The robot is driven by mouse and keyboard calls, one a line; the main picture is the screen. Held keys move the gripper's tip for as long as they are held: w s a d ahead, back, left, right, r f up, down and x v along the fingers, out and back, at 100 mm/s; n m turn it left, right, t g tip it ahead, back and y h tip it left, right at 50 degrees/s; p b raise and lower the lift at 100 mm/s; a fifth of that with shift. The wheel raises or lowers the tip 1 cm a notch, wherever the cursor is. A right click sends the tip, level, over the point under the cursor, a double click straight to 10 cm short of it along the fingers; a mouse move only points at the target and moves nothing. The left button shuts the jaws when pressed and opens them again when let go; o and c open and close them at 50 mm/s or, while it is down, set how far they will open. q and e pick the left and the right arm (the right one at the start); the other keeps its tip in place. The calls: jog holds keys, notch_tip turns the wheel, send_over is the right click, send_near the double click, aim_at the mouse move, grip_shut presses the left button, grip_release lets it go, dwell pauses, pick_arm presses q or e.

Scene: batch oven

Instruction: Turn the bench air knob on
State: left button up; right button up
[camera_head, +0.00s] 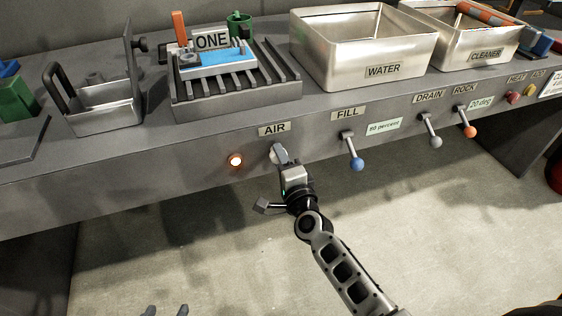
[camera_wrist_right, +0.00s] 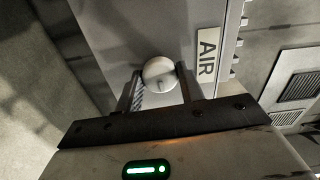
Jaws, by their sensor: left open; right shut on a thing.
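The air knob (camera_wrist_right: 159,72) is a pale round knob on the bench front, beside the AIR label (camera_head: 274,129), which also shows in the wrist view (camera_wrist_right: 206,56). My right gripper (camera_wrist_right: 160,84) is shut on the knob, one finger on each side of it. In the head view this gripper (camera_head: 281,157) hides most of the knob. A round lamp (camera_head: 235,160) left of the knob glows orange-white. My left gripper (camera_head: 166,311) shows only as two dark fingertips at the bottom edge, spread apart and empty, far from the bench.
Right of the knob are the blue fill lever (camera_head: 356,163), the grey drain lever (camera_head: 435,141) and the orange rock lever (camera_head: 469,130). A water tank (camera_head: 345,79), a cleaner tank (camera_head: 482,63) and a slotted rack (camera_head: 237,98) stand on the bench. The floor in front is clear.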

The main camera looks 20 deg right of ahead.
jog(key=shift+m, duration=0.5)
jog(key=o, duration=1)
jog(key=shift+s+d+b, duration=0.15)
jog(key=shift+s+b, duration=0.1)
jog(key=shift+s, duration=3.75)
jog(key=shift+s+d+b, duration=0.15)
jog(key=shift+s+b, duration=0.05)
jog(key=shift+s, duration=3.8)
jog(key=shift+a, duration=0.1)
